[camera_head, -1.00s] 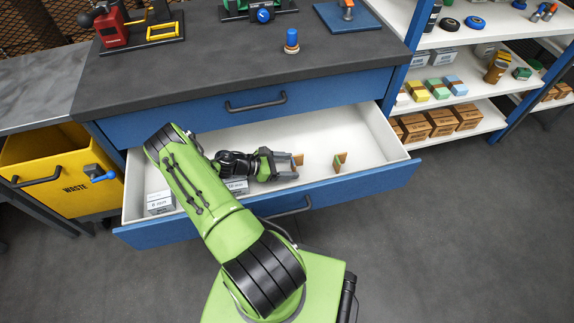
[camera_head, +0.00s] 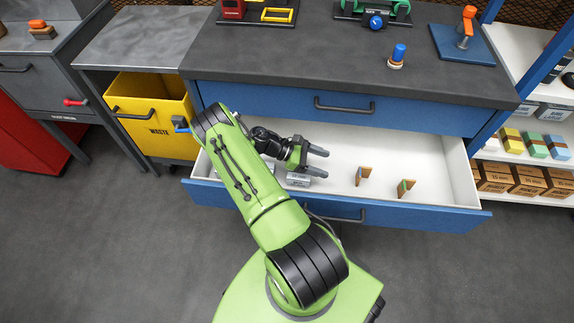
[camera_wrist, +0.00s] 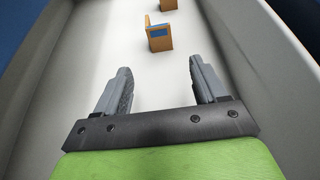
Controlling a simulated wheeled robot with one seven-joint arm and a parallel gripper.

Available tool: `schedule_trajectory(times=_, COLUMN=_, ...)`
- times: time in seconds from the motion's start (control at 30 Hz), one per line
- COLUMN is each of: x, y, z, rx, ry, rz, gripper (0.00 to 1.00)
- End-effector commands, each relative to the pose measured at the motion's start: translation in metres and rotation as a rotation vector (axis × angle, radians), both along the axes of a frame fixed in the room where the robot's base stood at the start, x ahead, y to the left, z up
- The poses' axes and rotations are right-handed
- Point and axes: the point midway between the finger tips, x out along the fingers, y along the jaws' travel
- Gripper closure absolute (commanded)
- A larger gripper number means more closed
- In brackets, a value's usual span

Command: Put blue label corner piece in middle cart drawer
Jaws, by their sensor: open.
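The brown corner piece with a blue label (camera_head: 363,176) stands on the floor of the open white-lined blue drawer (camera_head: 440,200). The wrist view shows it (camera_wrist: 160,38) ahead of my gripper, its blue label facing the camera. A similar piece with a green label (camera_head: 405,188) stands to its right in the drawer. My gripper (camera_head: 322,161) is open and empty inside the drawer, left of the blue label piece and apart from it. Both fingers (camera_wrist: 162,85) show in the wrist view with bare drawer floor between them. I cannot tell which drawer is the middle cart drawer.
Grey boxes (camera_head: 299,180) lie in the drawer's front left, partly behind my arm. A shut blue drawer (camera_head: 420,117) and dark worktop (camera_head: 300,50) are above. A yellow waste bin (camera_head: 150,138) stands left. Shelves with boxes (camera_head: 527,180) are at right.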

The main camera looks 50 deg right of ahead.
Motion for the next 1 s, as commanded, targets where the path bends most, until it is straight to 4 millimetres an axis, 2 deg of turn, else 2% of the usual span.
schedule_trajectory(times=0.13, x=0.007, y=0.002, z=0.007, rx=-0.005, ry=-0.037, rz=-0.006, gripper=0.29)
schedule_trajectory(times=0.23, x=0.032, y=0.014, z=0.032, rx=-0.02, ry=-0.169, rz=-0.033, gripper=0.29)
schedule_trajectory(times=0.4, x=0.083, y=0.059, z=0.101, rx=-0.023, ry=-0.506, rz=-0.111, gripper=0.29)
schedule_trajectory(times=0.5, x=0.104, y=0.096, z=0.149, rx=0.002, ry=-0.713, rz=-0.161, gripper=0.29)
schedule_trajectory(times=0.6, x=0.112, y=0.138, z=0.197, rx=0.045, ry=-0.909, rz=-0.209, gripper=0.29)
schedule_trajectory(times=0.67, x=0.111, y=0.164, z=0.224, rx=0.08, ry=-1.021, rz=-0.238, gripper=0.29)
schedule_trajectory(times=0.77, x=0.099, y=0.208, z=0.266, rx=0.15, ry=-1.19, rz=-0.281, gripper=0.29)
schedule_trajectory(times=0.9, x=0.064, y=0.267, z=0.31, rx=0.266, ry=-1.397, rz=-0.333, gripper=0.29)
schedule_trajectory(times=1.0, x=0.032, y=0.301, z=0.327, rx=0.351, ry=-1.512, rz=-0.363, gripper=0.29)
